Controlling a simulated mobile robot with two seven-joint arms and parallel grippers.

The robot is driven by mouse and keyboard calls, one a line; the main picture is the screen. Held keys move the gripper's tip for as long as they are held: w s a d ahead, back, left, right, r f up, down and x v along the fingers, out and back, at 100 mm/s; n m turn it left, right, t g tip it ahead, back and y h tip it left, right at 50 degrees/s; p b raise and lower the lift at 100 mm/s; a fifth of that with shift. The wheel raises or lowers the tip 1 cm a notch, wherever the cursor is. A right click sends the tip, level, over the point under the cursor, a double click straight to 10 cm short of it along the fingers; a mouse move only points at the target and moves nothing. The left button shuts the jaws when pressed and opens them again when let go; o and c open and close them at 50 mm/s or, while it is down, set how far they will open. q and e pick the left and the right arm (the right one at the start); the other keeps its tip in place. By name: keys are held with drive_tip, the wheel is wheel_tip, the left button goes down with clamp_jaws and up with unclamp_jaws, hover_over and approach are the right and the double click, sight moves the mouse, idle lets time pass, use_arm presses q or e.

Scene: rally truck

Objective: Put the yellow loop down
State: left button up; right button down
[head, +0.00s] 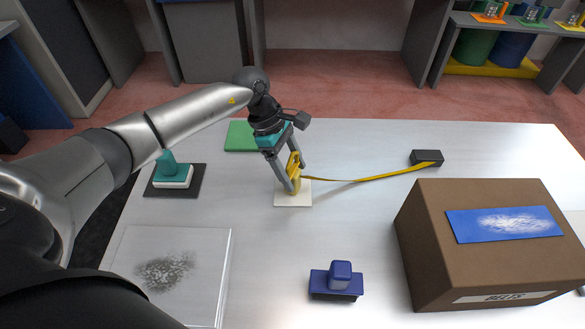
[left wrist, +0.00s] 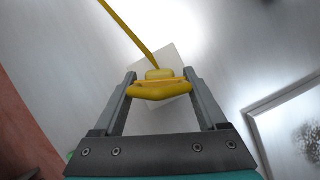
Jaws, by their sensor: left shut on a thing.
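The yellow loop (head: 295,172) is between the fingers of my left gripper (head: 293,178), above or on a small white square pad (head: 293,199). My left gripper is shut on it. In the left wrist view the yellow loop (left wrist: 160,88) spans the two fingers of the gripper (left wrist: 163,85), with the white pad (left wrist: 170,62) behind it. I cannot tell whether the loop touches the pad. A yellow strap (head: 370,178) runs from the loop to a small black block (head: 427,158) on the right. My right gripper is not in view.
A brown box (head: 425,240) labelled BELTS, with a blue scuffed sheet (head: 503,223) on top, stands at the right. A blue-handled block (head: 337,281) sits at the front. A teal-handled block (head: 174,176) stands on a dark mat at the left. A white scuffed panel (head: 205,250) lies front left.

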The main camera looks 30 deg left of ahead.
use_arm(q)
drive_tip(key=shift+f, duration=0.15)
drive_tip(key=o, duration=1.5)
drive_tip(key=shift+r, duration=0.3)
drive_tip(key=v, duration=1.1)
drive_tip(key=shift+a+r, duration=0.15)
drive_tip(key=shift+r, duration=0.25)
